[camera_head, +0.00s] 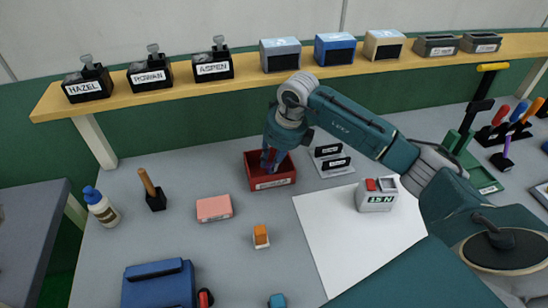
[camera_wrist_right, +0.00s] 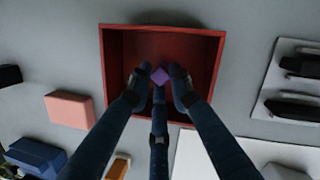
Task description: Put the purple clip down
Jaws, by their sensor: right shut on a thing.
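My right gripper (camera_head: 271,160) points down at the opening of a red open box (camera_head: 272,184) on the grey bench. In the right wrist view the same gripper (camera_wrist_right: 160,85) is shut on the purple clip (camera_wrist_right: 160,75), a small purple piece between the fingertips. The clip shows over the inside of the red box (camera_wrist_right: 217,60); whether it touches the floor of the box, I cannot tell. In the head view the fingers hide the clip. My left gripper is not in view.
A black-and-white rack (camera_head: 332,159) stands close right of the box. A pink block (camera_head: 214,208) lies to the left, an orange-topped piece (camera_head: 261,236) in front. A white sheet (camera_head: 340,240) and a grey "15 N" device (camera_head: 376,198) are at right. A wooden shelf (camera_head: 250,76) runs behind.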

